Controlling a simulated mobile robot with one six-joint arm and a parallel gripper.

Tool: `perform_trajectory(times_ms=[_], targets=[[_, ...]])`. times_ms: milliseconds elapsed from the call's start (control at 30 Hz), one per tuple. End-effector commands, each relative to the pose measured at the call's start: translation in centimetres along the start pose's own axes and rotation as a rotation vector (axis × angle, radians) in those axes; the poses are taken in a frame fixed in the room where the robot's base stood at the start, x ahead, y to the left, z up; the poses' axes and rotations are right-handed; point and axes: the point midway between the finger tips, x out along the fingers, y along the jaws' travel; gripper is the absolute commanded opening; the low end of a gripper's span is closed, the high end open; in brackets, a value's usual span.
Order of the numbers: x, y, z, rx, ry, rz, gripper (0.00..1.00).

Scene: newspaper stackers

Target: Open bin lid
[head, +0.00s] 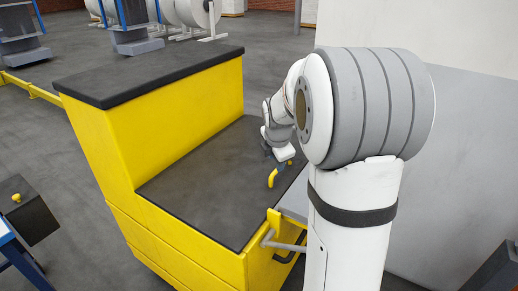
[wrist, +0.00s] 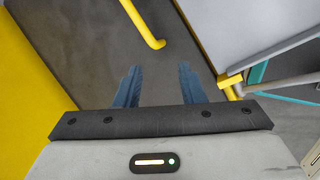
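A yellow bin (head: 190,115) with a dark raised top (head: 150,72) stands in the middle of the head view. Its lower dark flat lid (head: 200,200) lies closed and level. A bent yellow handle (head: 271,179) is on the lid near its right side; it also shows in the wrist view (wrist: 143,25), at the top. My gripper (head: 279,160) hangs over the lid close to the handle. In the wrist view my gripper (wrist: 160,85) has its two blue fingers apart with nothing between them.
A pale wall panel (head: 460,120) stands at the right. A grey bar (head: 284,245) with a yellow bracket (head: 273,218) sits at the bin's front right corner. A dark box with a yellow button (head: 16,197) is at the left. White paper rolls (head: 192,12) stand at the back.

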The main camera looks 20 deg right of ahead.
Motion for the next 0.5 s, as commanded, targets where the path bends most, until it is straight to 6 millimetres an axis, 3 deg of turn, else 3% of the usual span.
perform_trajectory(times_ms=[200, 500], targets=[[3.9, 3.5, 3.9, -0.383, -0.039, 0.013, 0.36], [6.8, 4.3, 5.1, -0.524, -0.052, 0.013, 0.36]])
